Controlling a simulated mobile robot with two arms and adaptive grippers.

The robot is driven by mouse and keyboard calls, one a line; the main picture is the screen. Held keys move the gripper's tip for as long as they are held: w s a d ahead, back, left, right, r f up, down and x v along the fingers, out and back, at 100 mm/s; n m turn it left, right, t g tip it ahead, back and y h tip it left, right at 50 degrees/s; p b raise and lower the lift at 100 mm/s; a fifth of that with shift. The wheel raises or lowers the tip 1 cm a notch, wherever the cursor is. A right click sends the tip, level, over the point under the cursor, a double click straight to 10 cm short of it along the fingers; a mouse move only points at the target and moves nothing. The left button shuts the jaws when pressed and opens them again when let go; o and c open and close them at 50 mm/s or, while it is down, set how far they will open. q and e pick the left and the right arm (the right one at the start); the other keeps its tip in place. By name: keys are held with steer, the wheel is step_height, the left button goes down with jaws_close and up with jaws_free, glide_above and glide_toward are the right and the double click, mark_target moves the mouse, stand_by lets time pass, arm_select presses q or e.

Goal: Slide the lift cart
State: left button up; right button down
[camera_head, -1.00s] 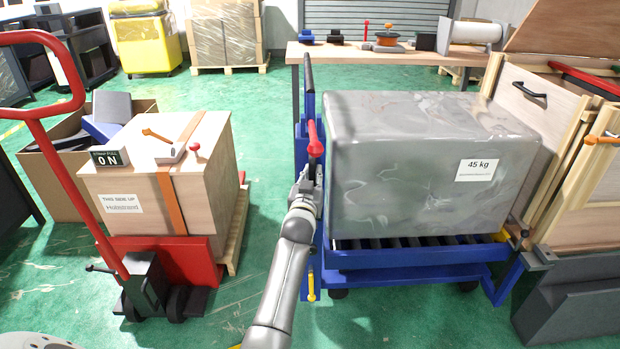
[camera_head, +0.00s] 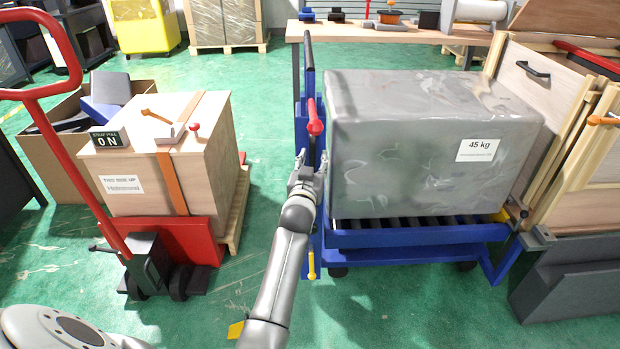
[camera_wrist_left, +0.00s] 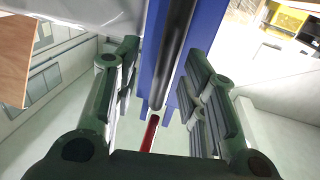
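The blue lift cart (camera_head: 420,237) stands right of centre in the head view. A grey wrapped block (camera_head: 400,150) marked 45 kg rests on its roller top. The cart's upright post and bar (camera_head: 308,75) rise at its left end, with a red lever (camera_head: 315,118) on them. My left gripper (camera_head: 311,156) is just below the red lever, fingers apart. In the left wrist view, the open fingers (camera_wrist_left: 160,95) stand either side of the blue post (camera_wrist_left: 183,50), a dark bar (camera_wrist_left: 172,45) and the red lever (camera_wrist_left: 149,134). Contact cannot be told. My right gripper is not in view.
A red pallet jack (camera_head: 190,243) with a strapped wooden crate (camera_head: 130,187) stands left. A wooden cabinet (camera_head: 545,95) and a dark grey block (camera_head: 565,285) sit close to the cart's right end. A workbench (camera_head: 400,34) is behind. Green floor lies open left of the cart.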

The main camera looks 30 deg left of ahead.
arm_select(q)
steer(key=v, duration=0.9)
steer(key=shift+d, duration=0.2)
steer(key=shift+r, duration=0.1)
